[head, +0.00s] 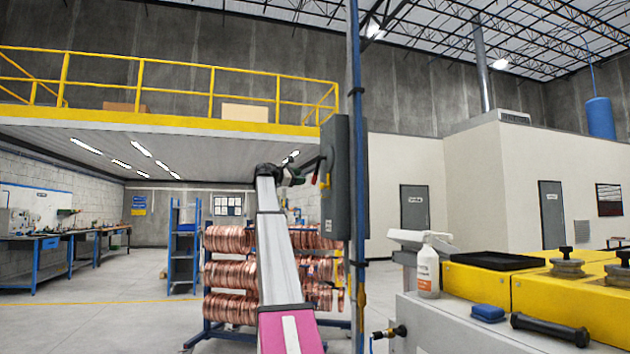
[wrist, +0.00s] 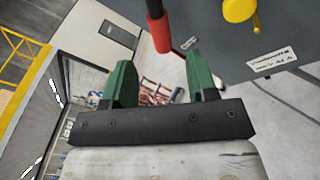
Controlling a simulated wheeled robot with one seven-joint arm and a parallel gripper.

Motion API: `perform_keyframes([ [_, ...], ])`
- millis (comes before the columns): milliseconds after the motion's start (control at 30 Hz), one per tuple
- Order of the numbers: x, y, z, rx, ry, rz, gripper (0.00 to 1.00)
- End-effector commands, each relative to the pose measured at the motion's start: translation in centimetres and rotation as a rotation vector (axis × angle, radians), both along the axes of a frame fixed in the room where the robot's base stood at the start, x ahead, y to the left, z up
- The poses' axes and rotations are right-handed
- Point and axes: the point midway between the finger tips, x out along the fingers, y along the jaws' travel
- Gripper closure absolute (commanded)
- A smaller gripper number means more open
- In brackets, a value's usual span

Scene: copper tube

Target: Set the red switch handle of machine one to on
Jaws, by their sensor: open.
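A grey switch box (head: 337,185) is fixed to a tall blue post. In the wrist view its grey face (wrist: 215,50) fills the upper right, with a yellow knob (wrist: 238,10) on it. The switch handle is a dark rod with a red grip (wrist: 160,36); it comes down from the top edge. My gripper (wrist: 159,57) is open, its green fingers to either side of the grip's lower end. I cannot tell whether they touch it. In the head view my gripper (head: 304,172) is beside the box's left side, and the red grip is hard to make out.
Copper coils (head: 230,275) on a blue rack stand behind my arm. A white bottle (head: 428,272), a black roller (head: 550,328) and yellow machine parts (head: 480,284) are at the right. A label (wrist: 272,62) is on the box. Open floor lies at the left.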

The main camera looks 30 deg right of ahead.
Motion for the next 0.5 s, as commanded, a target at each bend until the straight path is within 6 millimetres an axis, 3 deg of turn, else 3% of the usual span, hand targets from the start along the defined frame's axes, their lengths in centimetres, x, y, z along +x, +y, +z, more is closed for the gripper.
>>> perform_keyframes([
  [300,0.3,-5.8,-0.1,0.001,-0.001,0.0,0.47],
  [500,0.4,-8.1,-0.1,0.001,-0.001,0.001,0.47],
])
